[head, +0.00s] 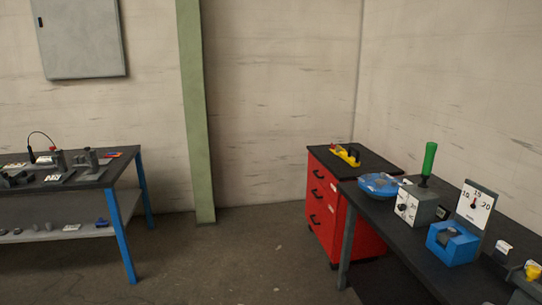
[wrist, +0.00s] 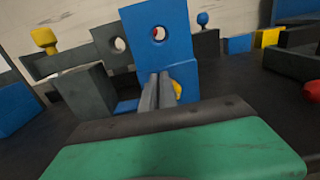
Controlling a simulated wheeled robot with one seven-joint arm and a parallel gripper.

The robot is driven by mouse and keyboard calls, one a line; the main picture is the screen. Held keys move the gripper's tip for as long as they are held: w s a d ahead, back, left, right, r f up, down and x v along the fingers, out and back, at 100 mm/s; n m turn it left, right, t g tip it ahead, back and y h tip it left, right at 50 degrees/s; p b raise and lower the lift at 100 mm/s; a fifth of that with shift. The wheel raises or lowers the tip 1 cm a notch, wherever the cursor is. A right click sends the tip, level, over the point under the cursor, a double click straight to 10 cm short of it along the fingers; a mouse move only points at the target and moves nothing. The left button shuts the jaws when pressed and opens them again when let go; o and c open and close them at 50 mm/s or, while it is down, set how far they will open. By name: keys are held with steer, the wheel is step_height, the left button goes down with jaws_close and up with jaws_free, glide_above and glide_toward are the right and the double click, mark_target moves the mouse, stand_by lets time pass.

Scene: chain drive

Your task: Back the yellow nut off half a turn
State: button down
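In the wrist view my gripper (wrist: 161,76) points at an upright blue block (wrist: 172,36) with a round hole. Its two grey fingers lie close together, with no clear gap and nothing visible between them. A small yellow part (wrist: 177,90) shows just right of the fingertips, low against the blue block. It may be the yellow nut, but the fingers hide most of it, and I cannot tell whether they touch it. In the head view a yellow part (head: 532,271) shows at the right edge of the bench. My gripper is not visible there.
In the wrist view a yellow knob (wrist: 44,38), a grey block (wrist: 84,92) and a red knob (wrist: 312,91) stand nearby. In the head view a dial gauge (head: 474,206) and a green handle (head: 429,159) stand on the right bench (head: 402,229). A red cabinet (head: 327,212) adjoins it.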

steer(key=shift+w+a+r+p, duration=0.1)
steer(key=shift+w+r+p, duration=0.1)
steer(key=shift+p, duration=0.1)
steer(key=a, duration=0.1)
steer(key=a+b, duration=0.1)
steer(key=a, duration=0.3)
steer(key=shift+s, duration=0.35)
steer(key=shift+s+a+r, duration=0.1)
steer(key=shift+a, duration=0.3)
